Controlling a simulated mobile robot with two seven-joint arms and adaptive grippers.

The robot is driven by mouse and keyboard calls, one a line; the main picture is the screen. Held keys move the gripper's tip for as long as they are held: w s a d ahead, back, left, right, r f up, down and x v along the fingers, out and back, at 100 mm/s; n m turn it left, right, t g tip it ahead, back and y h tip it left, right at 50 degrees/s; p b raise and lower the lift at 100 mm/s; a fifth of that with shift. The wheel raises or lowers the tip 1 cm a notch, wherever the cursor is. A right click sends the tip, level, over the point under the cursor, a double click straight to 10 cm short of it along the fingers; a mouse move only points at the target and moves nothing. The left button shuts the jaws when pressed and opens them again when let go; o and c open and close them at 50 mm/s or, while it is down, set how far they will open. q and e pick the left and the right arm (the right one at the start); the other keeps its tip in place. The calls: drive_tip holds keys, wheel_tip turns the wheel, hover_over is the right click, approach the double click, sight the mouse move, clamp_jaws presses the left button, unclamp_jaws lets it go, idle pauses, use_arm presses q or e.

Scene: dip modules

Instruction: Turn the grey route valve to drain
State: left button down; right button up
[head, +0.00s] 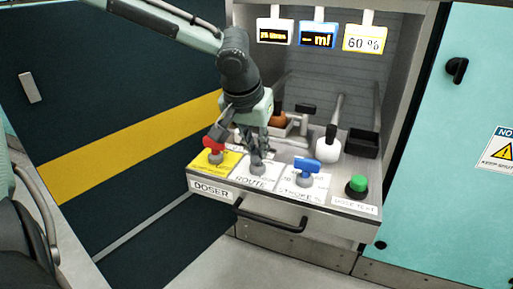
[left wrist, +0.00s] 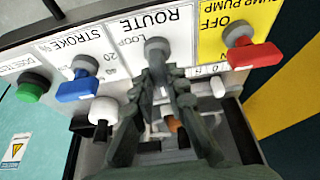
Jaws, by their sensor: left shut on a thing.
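The grey route valve (head: 257,167) stands on the white ROUTE label in the middle of the doser panel. My left gripper (head: 256,150) reaches down over it from above and is shut on its handle. In the left wrist view the valve's round grey base (left wrist: 156,46) shows just beyond the fingertips (left wrist: 161,75), and the handle lies between the two fingers. The fingers hide much of the handle, so its exact pointing is hard to tell. On the label, "LOOP" can be read; the drain mark is not legible. My right gripper is not in view.
A red pump valve (head: 213,145) on a yellow label is close on the left. A blue strokes valve (head: 306,166) and a green button (head: 356,186) are on the right. A white-headed lever (head: 328,140) and a black bin (head: 363,143) stand behind. A drawer handle (head: 270,219) is below.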

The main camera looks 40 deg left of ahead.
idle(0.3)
use_arm(q)
drive_tip(key=c, duration=1.5)
unclamp_jaws()
drive_tip(key=shift+c, duration=0.2)
drive_tip(key=shift+r, duration=0.1)
drive_tip(key=v, duration=1.1)
drive_tip(key=shift+s+r, duration=0.2)
drive_tip(key=shift+r, duration=0.2)
